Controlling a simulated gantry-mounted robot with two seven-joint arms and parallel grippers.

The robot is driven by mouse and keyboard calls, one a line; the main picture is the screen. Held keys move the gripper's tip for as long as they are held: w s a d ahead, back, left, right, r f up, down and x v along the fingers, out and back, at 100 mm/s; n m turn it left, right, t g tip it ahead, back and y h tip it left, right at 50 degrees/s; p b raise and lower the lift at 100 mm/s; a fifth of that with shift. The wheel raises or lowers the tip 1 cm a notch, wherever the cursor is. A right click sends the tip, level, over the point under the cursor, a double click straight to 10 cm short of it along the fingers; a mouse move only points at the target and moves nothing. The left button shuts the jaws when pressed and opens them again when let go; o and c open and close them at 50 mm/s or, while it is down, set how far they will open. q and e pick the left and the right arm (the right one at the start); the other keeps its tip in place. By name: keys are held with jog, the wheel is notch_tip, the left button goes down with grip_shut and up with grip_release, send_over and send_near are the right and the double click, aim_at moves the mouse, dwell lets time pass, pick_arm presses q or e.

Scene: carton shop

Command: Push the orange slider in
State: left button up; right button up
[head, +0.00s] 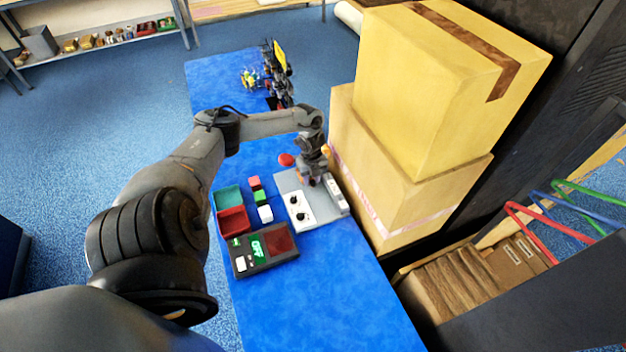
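A grey control panel (283,184) lies on the blue table and carries a white plate with black knobs (296,200) and a light strip (335,193) at its right. My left gripper (316,181) points down over the panel's middle, just above or touching it. Its fingers are small and dark here, and I cannot tell whether they are open or shut. A small orange part (326,150) shows beside my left wrist; I cannot tell whether it is the slider. The gripper hides part of the panel. My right gripper is not in view.
A red round button (286,159) sits behind the panel. Teal (228,198) and red (233,220) trays, small blocks (260,197) and a dark device with a green display (263,250) lie left. Stacked cartons (395,190) stand close at right. The table's near part is clear.

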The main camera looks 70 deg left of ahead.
aim_at(312, 180)
pick_arm(q)
jog(key=shift+o, duration=0.7)
jog(key=shift+d, duration=0.1)
notch_tip(312, 180, up, 11)
jog(key=shift+f, duration=0.1)
dwell(0.4)
